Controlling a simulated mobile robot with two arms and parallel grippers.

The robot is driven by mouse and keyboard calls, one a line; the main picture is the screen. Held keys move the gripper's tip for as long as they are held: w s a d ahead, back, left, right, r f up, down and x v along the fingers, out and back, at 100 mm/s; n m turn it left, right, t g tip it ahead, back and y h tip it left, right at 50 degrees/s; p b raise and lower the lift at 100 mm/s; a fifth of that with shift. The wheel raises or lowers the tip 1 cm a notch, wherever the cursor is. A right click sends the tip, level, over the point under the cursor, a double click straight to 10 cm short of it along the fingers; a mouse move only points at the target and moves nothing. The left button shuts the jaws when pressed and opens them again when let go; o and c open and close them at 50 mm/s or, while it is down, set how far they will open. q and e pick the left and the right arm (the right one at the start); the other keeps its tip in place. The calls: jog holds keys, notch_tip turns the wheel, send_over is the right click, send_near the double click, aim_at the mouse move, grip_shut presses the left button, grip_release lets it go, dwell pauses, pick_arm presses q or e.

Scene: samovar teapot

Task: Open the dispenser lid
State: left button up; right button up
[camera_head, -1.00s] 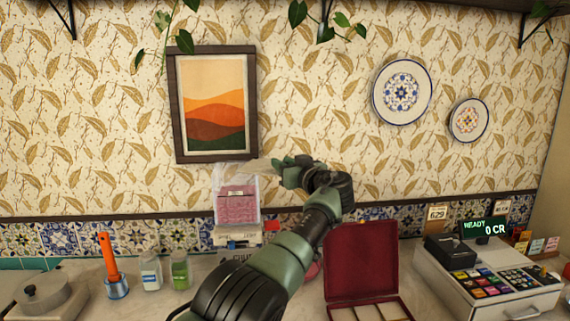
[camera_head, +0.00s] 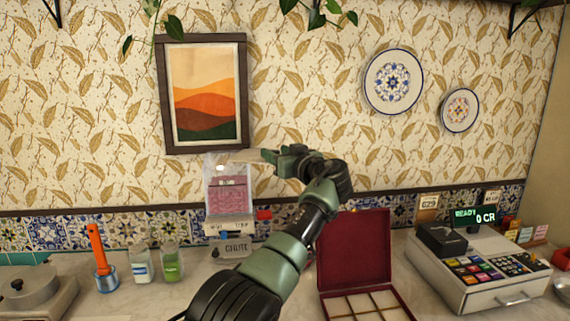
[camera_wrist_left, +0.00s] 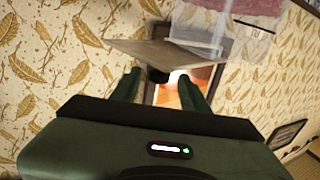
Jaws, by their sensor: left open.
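The dispenser (camera_head: 228,190) is a clear box with pink contents, against the wall below the framed picture. It also shows at the top of the wrist view (camera_wrist_left: 200,28). Its pale, flat lid (camera_wrist_left: 158,50) is raised, sticking out from the box's top in the wrist view. In the head view the lid is a thin pale strip (camera_head: 240,156) at the box's top. My left gripper (camera_head: 272,156) is just right of the box top. In the wrist view its fingers (camera_wrist_left: 160,84) are apart, with the lid at their tips; contact is unclear. My right gripper is out of view.
Two jars (camera_head: 171,264) and an orange-handled tool (camera_head: 98,252) are left. An open red box (camera_head: 353,252) and a cash register (camera_head: 482,270) are right.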

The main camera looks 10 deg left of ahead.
pick_arm(q)
jog(key=b+v, duration=0.2)
jog(key=v, duration=0.3)
jog(key=shift+s+d, duration=0.1)
jog(key=shift+s, duration=0.25)
